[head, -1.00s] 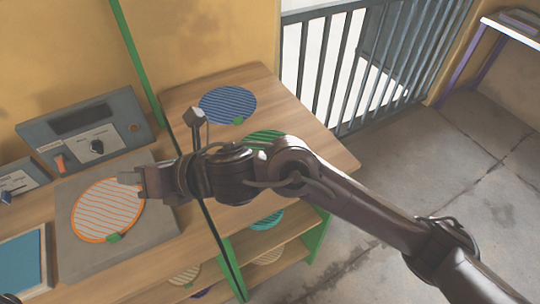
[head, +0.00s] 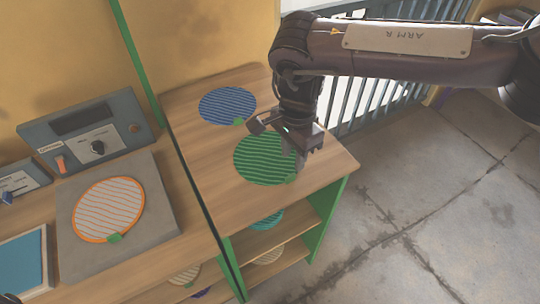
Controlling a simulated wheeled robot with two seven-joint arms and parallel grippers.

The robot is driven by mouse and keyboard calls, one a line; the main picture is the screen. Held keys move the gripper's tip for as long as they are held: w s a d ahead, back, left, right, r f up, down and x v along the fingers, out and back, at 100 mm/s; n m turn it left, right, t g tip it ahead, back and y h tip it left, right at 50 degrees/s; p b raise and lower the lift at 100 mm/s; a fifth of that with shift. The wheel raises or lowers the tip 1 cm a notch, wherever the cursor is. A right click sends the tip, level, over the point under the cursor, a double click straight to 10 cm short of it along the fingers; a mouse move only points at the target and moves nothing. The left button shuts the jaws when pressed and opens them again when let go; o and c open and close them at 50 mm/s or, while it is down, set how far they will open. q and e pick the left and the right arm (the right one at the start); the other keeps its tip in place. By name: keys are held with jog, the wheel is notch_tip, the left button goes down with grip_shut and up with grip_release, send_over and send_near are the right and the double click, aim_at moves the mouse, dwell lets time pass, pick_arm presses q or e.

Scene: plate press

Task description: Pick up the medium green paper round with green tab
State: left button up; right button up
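The green striped paper round (head: 262,160) lies flat on the wooden shelf top at the right, in front of the blue round. Its right edge is partly covered by my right gripper (head: 301,163), which points down at that edge. My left gripper is not in view.
A blue striped round (head: 227,105) with a green tab lies behind. An orange-rimmed round (head: 108,210) lies on the grey press plate (head: 75,262) at the left. More rounds, including a teal one (head: 266,219), lie on lower shelves. A barred gate stands behind.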

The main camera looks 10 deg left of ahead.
aim_at(291, 176)
jog(key=f, duration=0.1)
jog(key=f+p, duration=0.1)
jog(key=f, duration=0.1)
jog(key=s+f+p, duration=0.1)
jog(key=f, duration=0.1)
jog(key=shift+f, duration=0.25)
jog(key=shift+w+f, duration=0.15)
jog(key=shift+f, duration=0.15)
grip_shut()
